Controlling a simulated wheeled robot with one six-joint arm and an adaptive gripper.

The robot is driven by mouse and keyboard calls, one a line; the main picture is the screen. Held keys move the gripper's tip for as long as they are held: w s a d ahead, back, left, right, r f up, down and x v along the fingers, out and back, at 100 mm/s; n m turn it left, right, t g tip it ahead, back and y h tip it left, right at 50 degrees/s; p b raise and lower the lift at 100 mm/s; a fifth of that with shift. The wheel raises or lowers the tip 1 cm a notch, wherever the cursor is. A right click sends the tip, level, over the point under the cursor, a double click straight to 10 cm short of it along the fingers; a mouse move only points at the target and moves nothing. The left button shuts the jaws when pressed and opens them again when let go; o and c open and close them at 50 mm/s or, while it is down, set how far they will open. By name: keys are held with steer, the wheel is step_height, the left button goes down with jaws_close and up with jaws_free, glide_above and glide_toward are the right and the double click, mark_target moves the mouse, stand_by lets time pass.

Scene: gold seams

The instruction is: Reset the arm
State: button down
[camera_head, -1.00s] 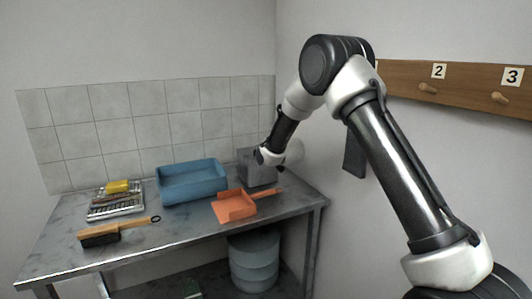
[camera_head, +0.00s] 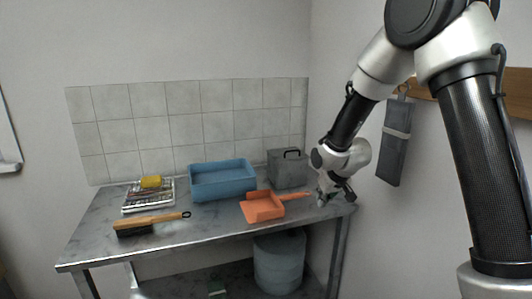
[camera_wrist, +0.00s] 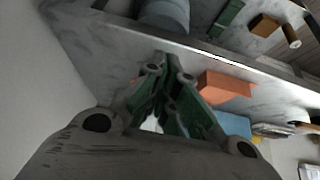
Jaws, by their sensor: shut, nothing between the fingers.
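My gripper (camera_head: 327,199) is by the right end of the metal table (camera_head: 90,240) in the head view, close to the tip of the orange dustpan's handle. In the wrist view its green and grey fingers (camera_wrist: 170,62) are together with nothing between them. The orange dustpan (camera_head: 262,207) lies on the table to the gripper's left; part of it shows in the wrist view (camera_wrist: 226,86). I cannot tell whether the fingers touch the tabletop.
A lidded grey box (camera_head: 288,172), a blue tub (camera_head: 222,182), a rack with a yellow sponge (camera_head: 151,182) and a wooden brush (camera_head: 150,221) stand on the table. A grey item (camera_head: 396,150) hangs from the wall rail.

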steer(key=s+d+r+m, duration=0.1)
steer(key=s+d+r, duration=0.4)
steer(key=s, duration=0.6)
steer(key=s+d+r+m+g+h, duration=0.1)
steer(key=s+d+r, duration=0.5)
steer(key=s, duration=0.6)
steer(key=s+d+r+m, duration=0.1)
steer(key=s+d+r, duration=0.4)
steer(key=s+r, duration=0.3)
steer(key=shift+s+d+r+g+h, duration=0.15)
steer(key=shift+s+r+g+h, duration=0.2)
steer(key=shift+s, duration=1.85)
